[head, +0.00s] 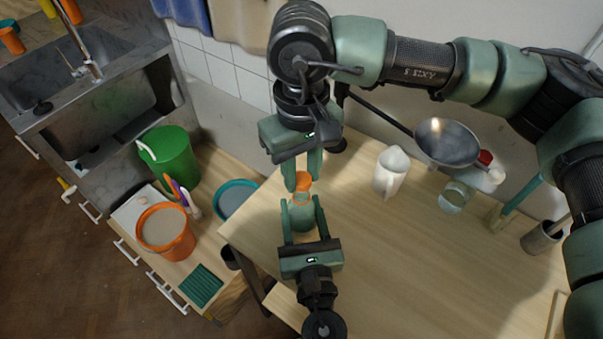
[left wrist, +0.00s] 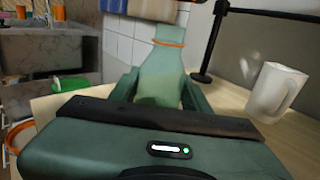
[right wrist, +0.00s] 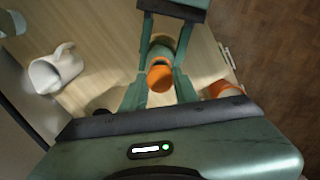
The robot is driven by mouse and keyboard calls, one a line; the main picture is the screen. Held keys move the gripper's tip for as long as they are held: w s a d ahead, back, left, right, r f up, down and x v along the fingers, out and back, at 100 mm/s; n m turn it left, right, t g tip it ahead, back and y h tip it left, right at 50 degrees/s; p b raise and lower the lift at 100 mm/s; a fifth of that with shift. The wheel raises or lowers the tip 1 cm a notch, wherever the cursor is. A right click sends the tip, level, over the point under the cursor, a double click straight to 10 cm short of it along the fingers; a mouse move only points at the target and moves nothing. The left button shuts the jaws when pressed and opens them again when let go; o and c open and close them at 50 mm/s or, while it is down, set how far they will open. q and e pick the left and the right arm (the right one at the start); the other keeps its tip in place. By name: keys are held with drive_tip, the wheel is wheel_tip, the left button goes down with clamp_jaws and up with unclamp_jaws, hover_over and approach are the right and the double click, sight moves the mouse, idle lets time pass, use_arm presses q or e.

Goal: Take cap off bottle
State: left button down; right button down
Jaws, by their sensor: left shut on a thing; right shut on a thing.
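The green bottle (head: 301,217) stands upright between the fingers of my left gripper (head: 301,204), which is shut on its body. The left wrist view shows the bottle (left wrist: 160,72) with an orange ring (left wrist: 169,43) around its neck and no cap on the part of the neck in view. My right gripper (head: 302,179) is shut on the orange cap (head: 303,182), directly above the bottle. The right wrist view shows the cap (right wrist: 160,79) end-on between the fingers, with the bottle behind it. The cap looks clear of the neck, but the gap is hard to judge.
An orange bucket (head: 165,232) and green bin (head: 170,160) stand left. The table's front middle is clear.

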drive_tip(key=shift+r, duration=1.45)
use_arm(q)
drive_tip(key=c, duration=0.6)
unclamp_jaws()
